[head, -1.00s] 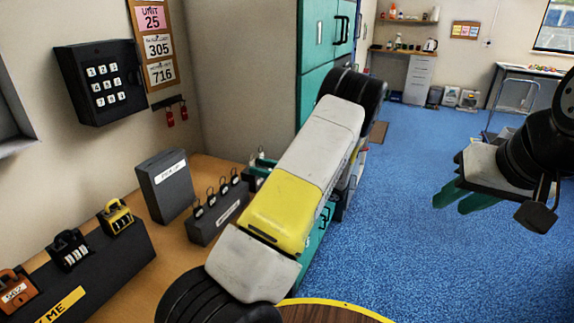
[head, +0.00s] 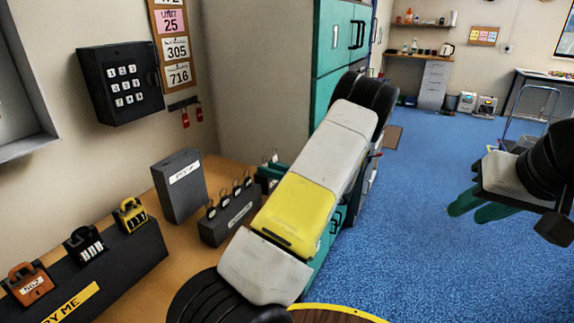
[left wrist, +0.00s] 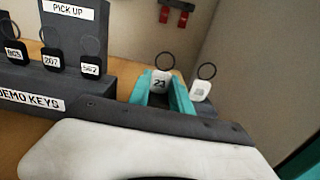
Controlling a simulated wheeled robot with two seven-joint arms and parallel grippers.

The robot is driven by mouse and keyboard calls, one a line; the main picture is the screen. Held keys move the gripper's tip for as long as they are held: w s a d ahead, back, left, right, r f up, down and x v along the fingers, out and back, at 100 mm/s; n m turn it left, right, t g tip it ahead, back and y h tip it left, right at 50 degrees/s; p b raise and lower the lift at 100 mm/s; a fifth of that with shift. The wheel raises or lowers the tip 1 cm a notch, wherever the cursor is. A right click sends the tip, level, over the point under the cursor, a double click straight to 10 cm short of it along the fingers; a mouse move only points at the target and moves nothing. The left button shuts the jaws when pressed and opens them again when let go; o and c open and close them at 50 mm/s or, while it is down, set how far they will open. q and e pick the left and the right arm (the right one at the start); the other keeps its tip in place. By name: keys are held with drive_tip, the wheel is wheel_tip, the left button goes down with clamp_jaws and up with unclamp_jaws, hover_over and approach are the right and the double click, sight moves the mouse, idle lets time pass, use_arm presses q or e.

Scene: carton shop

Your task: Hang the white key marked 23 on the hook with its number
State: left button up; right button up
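The white key tag marked 23 (left wrist: 160,84) stands upright with its ring on top, in the left wrist view. My left gripper (left wrist: 161,95) has its teal fingers apart, one on each side of the tag's lower part; I cannot tell whether they touch it. A second white tag (left wrist: 200,91), its mark unreadable, stands just to the right. In the head view my left gripper (head: 268,172) is low over the counter, partly hidden by my arm. My right gripper (head: 480,207) is empty, fingers slightly apart, over the floor. A dark wall rack (head: 184,103) carries red tags; no hook number is readable.
A demo key stand (head: 228,222) with several black tags is just left of my left gripper. A grey pick-up box (head: 180,187), a lock display (head: 85,275) and a black number box (head: 120,84) are farther left. A teal cabinet (head: 330,60) rises behind.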

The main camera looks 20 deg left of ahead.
use_arm(q)
drive_tip(key=shift+c, duration=0.7)
drive_tip(key=shift+r, duration=0.25)
drive_tip(key=shift+d+r, duration=0.25)
drive_tip(key=shift+r, duration=1)
drive_tip(key=s+d, duration=0.1)
drive_tip(key=d, duration=0.7)
drive_tip(key=shift+d, duration=0.2)
drive_tip(key=shift+s, duration=0.1)
idle(1.1)
